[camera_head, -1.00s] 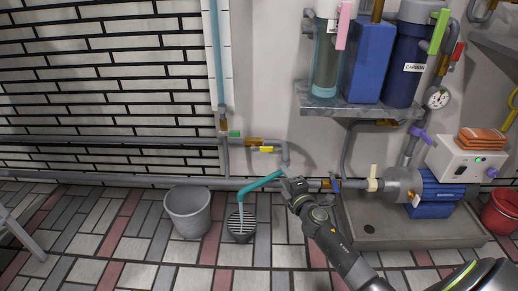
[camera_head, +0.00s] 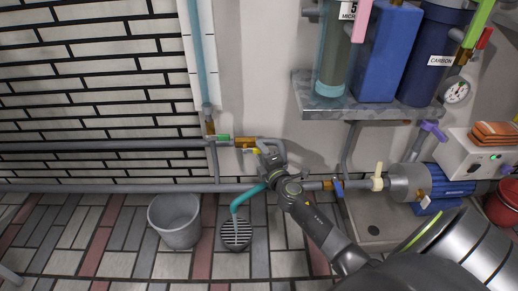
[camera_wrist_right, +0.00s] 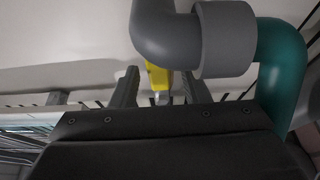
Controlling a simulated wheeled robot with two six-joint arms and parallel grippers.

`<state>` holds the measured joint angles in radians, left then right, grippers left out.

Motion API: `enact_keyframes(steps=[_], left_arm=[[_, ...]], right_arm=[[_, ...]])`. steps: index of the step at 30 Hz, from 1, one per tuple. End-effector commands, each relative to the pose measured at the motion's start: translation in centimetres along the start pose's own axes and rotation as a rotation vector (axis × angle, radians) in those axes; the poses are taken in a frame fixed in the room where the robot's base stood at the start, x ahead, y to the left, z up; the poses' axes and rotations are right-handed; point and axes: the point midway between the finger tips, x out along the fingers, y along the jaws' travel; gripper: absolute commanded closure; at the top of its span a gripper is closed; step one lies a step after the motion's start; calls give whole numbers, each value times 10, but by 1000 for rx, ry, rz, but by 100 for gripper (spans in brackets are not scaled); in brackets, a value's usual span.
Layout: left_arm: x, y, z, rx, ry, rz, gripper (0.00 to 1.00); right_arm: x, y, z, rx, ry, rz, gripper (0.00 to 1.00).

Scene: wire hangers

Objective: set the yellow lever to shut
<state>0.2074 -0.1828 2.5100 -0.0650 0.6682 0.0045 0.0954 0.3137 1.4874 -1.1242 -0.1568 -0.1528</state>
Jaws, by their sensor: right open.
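The yellow lever (camera_head: 252,151) is on the brass valve (camera_head: 246,142) of the wall pipe, partly hidden behind my right gripper (camera_head: 266,150). In the right wrist view the yellow lever (camera_wrist_right: 157,77) shows between the two fingers of my right gripper (camera_wrist_right: 160,90), which are apart. I cannot tell whether either finger touches it. The teal spout (camera_head: 248,194) bends down over the floor drain, with a thin pale stream below it. My left gripper is not in view.
A grey pipe elbow (camera_wrist_right: 165,35) and collar are close above the fingers. A green lever (camera_head: 222,138) is just left on the same pipe. A grey bucket (camera_head: 174,222) stands beside the drain (camera_head: 236,233). The filter shelf (camera_head: 360,108), blue lever (camera_head: 338,187) and cream lever (camera_head: 377,177) are to the right.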

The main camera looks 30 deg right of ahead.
Motion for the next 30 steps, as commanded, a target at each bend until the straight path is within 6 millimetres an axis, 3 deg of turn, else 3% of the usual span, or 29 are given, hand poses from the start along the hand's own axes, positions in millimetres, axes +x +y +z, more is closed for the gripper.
enact_keyframes(steps=[7,17,30], left_arm=[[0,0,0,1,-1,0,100],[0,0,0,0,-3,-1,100],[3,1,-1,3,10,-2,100]], right_arm=[[0,0,0,0,0,0,58],[0,0,0,0,0,0,100],[0,1,0,-9,0,-4,100]])
